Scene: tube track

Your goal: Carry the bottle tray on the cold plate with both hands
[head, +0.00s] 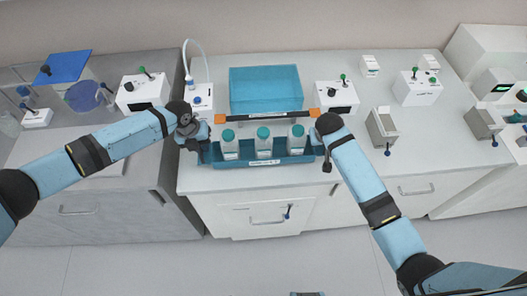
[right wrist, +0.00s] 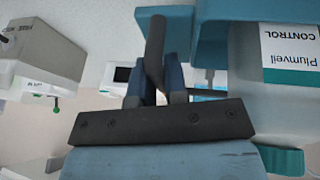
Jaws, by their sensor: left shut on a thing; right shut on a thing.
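The blue bottle tray (head: 290,160) is near the front of the white counter and holds three clear bottles with green caps, such as the middle bottle (head: 264,145). My left gripper (head: 202,143) is shut on the tray's left end. My right gripper (head: 322,146) is shut at its right end; the right wrist view shows its fingers (right wrist: 160,88) around a dark handle (right wrist: 155,48). A labelled bottle (right wrist: 290,75) stands close by there. Behind the tray is a dark bar with orange ends (head: 265,118); I cannot tell whether it belongs to the cold plate.
A translucent blue box (head: 265,88) stands behind the tray. White devices with knobs (head: 142,92) and (head: 336,97) flank it. A grey holder (head: 382,127) is to the right. The counter right of my right arm has bare room.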

